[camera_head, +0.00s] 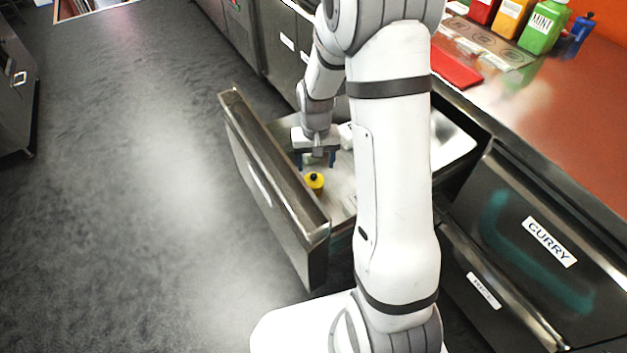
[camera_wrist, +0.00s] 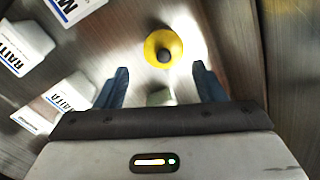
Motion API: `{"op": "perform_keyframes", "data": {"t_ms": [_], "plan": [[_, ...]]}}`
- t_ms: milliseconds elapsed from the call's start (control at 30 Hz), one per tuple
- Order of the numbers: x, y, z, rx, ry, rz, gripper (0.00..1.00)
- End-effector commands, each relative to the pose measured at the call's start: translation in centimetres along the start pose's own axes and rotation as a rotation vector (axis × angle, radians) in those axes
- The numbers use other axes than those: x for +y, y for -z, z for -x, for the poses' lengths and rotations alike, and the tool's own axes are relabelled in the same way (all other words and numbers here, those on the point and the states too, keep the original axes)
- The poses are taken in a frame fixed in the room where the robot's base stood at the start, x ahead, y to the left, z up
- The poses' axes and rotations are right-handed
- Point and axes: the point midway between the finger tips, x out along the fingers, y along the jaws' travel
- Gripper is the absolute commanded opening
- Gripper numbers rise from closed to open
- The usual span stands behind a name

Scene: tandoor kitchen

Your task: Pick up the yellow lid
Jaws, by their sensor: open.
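The yellow lid (camera_head: 314,182) is a round disc with a black knob on top. It lies inside an open metal drawer (camera_head: 270,165), close to the drawer's front panel. In the wrist view the yellow lid (camera_wrist: 163,47) is beyond the fingertips and near the middle between them. My gripper (camera_head: 318,160) is above the drawer, with its two blue fingers pointing down. In the wrist view my gripper (camera_wrist: 162,78) is open and empty, its fingers apart and not touching the lid.
White containers labelled RAITA (camera_wrist: 27,47) lie in the drawer to the left of the lid. A small pale object (camera_wrist: 160,97) shows between the fingers. The drawer wall (camera_wrist: 236,50) is close on the right. The counter (camera_head: 560,130) holds several bottles (camera_head: 543,27) and a red item (camera_head: 456,68).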

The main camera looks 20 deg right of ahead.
Motion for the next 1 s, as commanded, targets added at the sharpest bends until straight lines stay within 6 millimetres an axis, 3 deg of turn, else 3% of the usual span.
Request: {"op": "perform_keyframes", "data": {"t_ms": [333, 633, 1000], "plan": [[-0.5, -0.1, -4.6, -0.004, 0.000, 0.000, 0.63], [-0.5, -0.1, -5.1, 0.001, 0.000, 0.000, 0.63], [-0.5, -0.1, -5.1, 0.000, 0.000, 0.000, 0.32]]}}
